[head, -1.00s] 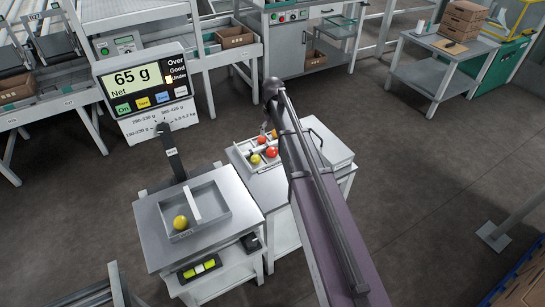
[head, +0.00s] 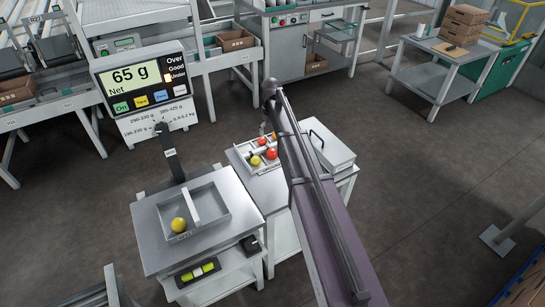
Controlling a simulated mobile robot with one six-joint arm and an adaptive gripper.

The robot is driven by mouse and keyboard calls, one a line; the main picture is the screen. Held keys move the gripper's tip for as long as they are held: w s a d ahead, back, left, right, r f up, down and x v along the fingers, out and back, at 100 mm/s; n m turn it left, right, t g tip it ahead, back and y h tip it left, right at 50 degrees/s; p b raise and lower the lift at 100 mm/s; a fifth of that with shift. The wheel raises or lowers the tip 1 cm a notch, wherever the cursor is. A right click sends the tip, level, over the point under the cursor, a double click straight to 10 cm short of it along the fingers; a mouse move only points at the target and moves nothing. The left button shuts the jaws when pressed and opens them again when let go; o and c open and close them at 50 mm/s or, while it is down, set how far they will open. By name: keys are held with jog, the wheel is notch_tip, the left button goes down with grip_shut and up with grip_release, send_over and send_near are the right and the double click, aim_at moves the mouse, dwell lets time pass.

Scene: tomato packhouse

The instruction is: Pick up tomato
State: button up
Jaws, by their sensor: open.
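Several tomatoes lie in a divided white tray (head: 238,153) at the middle of the head view: a yellow one (head: 255,160), a red one (head: 271,154) and an orange-red one (head: 262,141). Another yellow tomato (head: 179,224) sits alone in the left part of the divided pan (head: 215,222) on the scale. My gripper (head: 264,131) is over the far side of the tray, small and partly hidden by my arm. It is open, and I see nothing held in it.
The scale display (head: 140,80) reads 65 g and stands on a post behind the pan. A closed grey case (head: 325,150) lies right of the tray, behind my arm. Cardboard boxes (head: 470,20) stand on a far table.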

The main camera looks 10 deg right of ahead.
aim_at(272, 150)
jog(key=shift+f+b, duration=3.15)
jog(key=shift+f, duration=0.3)
jog(key=shift+s+d+f+b, duration=0.1)
jog(key=shift+d+f+b, duration=0.05)
jog(key=shift+f+b, duration=2.45)
jog(key=c, duration=0.7)
